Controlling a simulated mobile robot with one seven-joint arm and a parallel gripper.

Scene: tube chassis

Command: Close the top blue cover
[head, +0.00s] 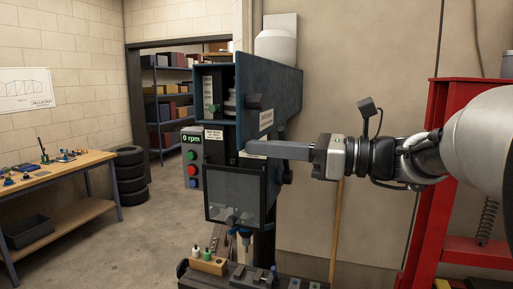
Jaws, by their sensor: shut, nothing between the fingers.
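The blue head of a drill press (270,85) stands in the middle of the head view. Its front is open at the upper left, and pulley-like parts (231,95) show inside. A large blue panel runs from this opening to the right; I cannot tell whether it is the swung-open cover or the side of the housing. My gripper (248,148) reaches in from the right, level, its long grey fingers shut and empty. The fingertips are below the open compartment and just above a clear guard. I cannot tell whether they touch the machine.
A control box (191,158) reads 0 rpm beside the machine. The clear guard (234,196) hangs below the head. A small wooden block (208,264) with bottles sits at the bottom. A red frame (430,190) stands right, a workbench (58,173) left. Open floor lies between bench and machine.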

